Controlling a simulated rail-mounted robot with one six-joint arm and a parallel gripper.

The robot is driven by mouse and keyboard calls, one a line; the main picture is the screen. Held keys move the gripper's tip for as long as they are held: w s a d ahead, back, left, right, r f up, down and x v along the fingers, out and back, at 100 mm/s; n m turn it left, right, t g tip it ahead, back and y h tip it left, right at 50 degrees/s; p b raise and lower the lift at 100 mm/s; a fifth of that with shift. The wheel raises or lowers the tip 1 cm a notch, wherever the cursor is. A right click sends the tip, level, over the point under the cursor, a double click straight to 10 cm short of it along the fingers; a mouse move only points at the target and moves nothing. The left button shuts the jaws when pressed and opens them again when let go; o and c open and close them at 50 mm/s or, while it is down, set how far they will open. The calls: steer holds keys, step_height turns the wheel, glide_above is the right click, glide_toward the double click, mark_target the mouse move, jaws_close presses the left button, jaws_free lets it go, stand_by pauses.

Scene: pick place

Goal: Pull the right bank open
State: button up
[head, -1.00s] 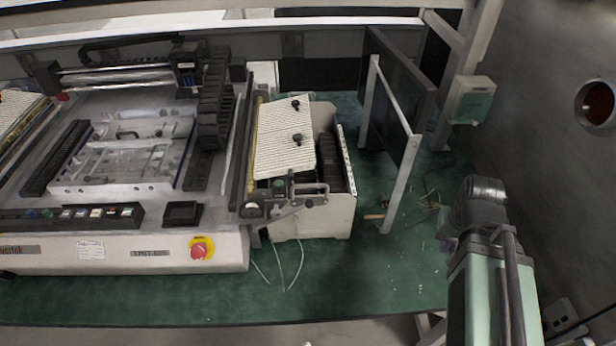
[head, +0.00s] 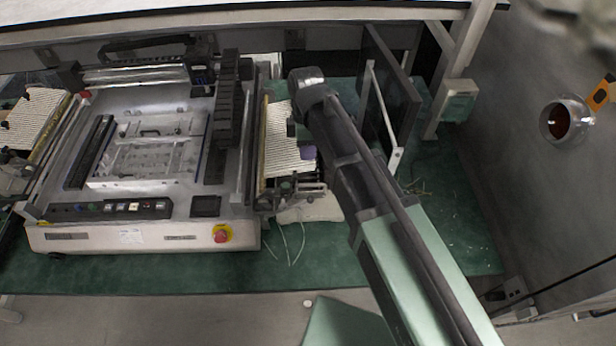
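The right bank (head: 280,150) is the ribbed white feeder unit with a cream lower body at the right side of the pick-and-place machine (head: 150,225). Its front carries a grey metal bracket (head: 290,190). My arm now crosses over the bank's right part and hides much of it, including its dark slots and right side wall. A small purple part and a dark block show below the arm's elbow, over the bank. My gripper's fingers are not visible, so I cannot tell whether anything touches the bank.
A matching left bank (head: 38,120) is at the far left. A dark upright panel on a white frame (head: 392,100) stands right of the bank. Loose cables (head: 290,245) lie on the green table (head: 150,275) in front. A red stop button (head: 221,234) sits on the machine's front.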

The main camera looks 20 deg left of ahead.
steer(key=f+b, duration=0.3)
steer(key=s+f+b, duration=0.1)
steer(key=f+b, duration=0.3)
steer(key=s+d+f+b, duration=0.1)
steer(key=f+b, duration=0.2)
steer(key=shift+f, duration=0.4)
steer(key=shift+r, duration=0.1)
jaws_close()
